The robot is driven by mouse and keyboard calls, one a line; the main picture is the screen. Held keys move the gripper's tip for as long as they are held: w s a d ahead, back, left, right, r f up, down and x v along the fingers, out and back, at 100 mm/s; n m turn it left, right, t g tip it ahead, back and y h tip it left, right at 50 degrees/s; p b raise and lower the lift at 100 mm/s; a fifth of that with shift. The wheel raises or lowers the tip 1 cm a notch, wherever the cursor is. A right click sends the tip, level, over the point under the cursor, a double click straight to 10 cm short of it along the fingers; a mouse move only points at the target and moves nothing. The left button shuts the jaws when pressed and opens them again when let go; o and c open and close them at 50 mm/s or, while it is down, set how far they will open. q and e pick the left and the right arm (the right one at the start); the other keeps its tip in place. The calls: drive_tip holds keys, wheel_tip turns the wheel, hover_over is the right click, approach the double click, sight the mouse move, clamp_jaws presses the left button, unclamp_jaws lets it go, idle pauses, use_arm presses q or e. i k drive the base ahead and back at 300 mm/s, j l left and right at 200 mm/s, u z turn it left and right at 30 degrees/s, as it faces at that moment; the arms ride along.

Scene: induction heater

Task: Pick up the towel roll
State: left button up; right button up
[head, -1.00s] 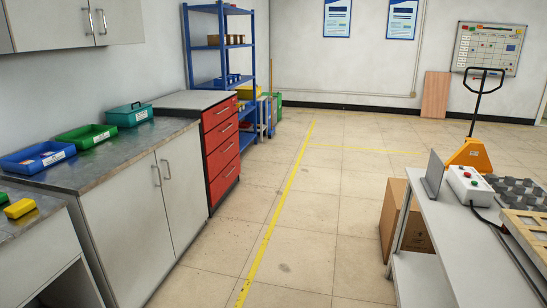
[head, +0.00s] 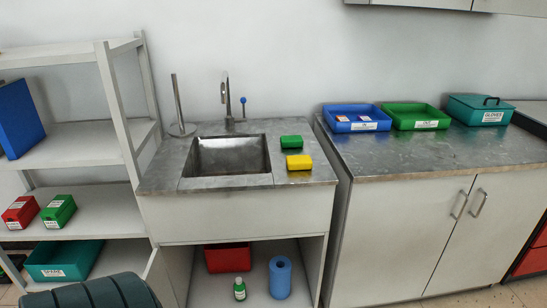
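A blue towel roll (head: 280,277) stands upright on the floor of the open cupboard under the sink, at its right side. A small green-white bottle (head: 239,289) stands just left of it, and a red box (head: 228,258) is behind them. An empty upright towel holder (head: 180,107) with a round base stands on the counter left of the sink. Neither of my grippers is in view.
The sink (head: 228,156) has green and yellow sponges (head: 297,161) at its right. A closed white cabinet (head: 425,230) stands right, with blue, green and teal bins on top. A white shelf unit (head: 90,205) stands left. A dark rounded object (head: 90,293) is at the bottom left.

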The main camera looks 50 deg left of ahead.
sight(279, 266)
drive_tip(key=i+u, duration=0.35)
drive_tip(key=u, duration=0.15)
drive_tip(key=i+u, duration=0.35)
drive_tip(key=u, duration=0.15)
drive_tip(key=i+l+u, duration=0.25)
drive_tip(key=u, duration=0.25)
drive_tip(key=i+l+u, duration=0.3)
drive_tip(key=i, duration=0.15)
drive_tip(key=j, duration=0.1)
